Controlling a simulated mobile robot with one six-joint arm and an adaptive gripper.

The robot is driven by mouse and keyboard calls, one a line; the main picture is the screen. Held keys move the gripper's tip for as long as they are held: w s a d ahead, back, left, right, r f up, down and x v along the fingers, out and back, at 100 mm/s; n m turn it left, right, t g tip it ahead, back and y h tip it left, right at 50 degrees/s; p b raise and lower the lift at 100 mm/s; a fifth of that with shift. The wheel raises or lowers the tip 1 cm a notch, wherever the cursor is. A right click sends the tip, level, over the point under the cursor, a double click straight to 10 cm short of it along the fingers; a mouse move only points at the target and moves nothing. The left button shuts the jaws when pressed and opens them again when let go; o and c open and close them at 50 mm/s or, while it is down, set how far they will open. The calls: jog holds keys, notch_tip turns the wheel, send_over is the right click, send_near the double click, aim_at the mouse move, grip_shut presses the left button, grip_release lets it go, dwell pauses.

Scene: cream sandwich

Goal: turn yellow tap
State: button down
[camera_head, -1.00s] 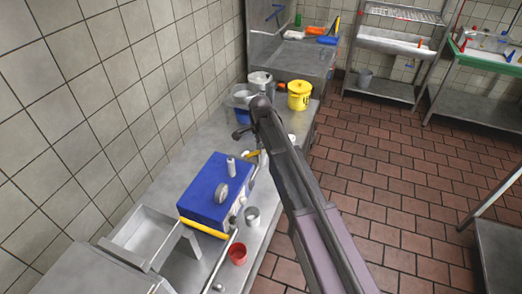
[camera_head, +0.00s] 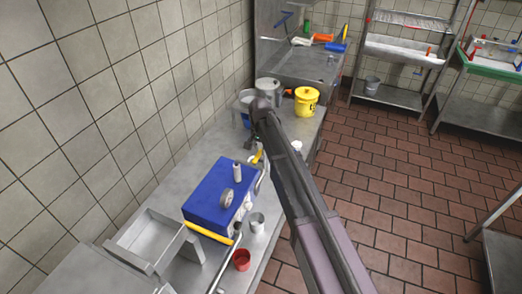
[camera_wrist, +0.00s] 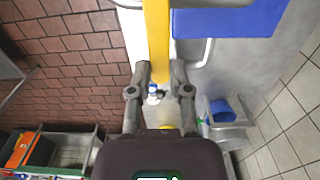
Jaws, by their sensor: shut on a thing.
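A long yellow bar, which I take to be the yellow tap's handle (camera_wrist: 157,38), runs down from the top of the wrist view to my gripper (camera_wrist: 160,80). My gripper's two fingers stand on either side of its end and are shut on it. In the head view a small yellow piece (camera_head: 257,157) shows beside my gripper, at the far end of a blue box (camera_head: 214,194). My own arm hides much of the gripper and the tap there. The blue box also shows in the wrist view (camera_wrist: 225,22).
A yellow bucket (camera_head: 306,101) and grey pots (camera_head: 268,90) stand beyond my gripper on the metal counter (camera_head: 178,163). A metal cup (camera_head: 257,222) and a red cup (camera_head: 242,260) stand near the box. The tiled wall is at left; open floor (camera_head: 400,210) is at right.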

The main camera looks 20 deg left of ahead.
dwell(0.4)
jog(key=c, duration=0.6)
grip_release()
jog(key=shift+o, duration=0.2)
jog(key=shift+d, duration=0.1)
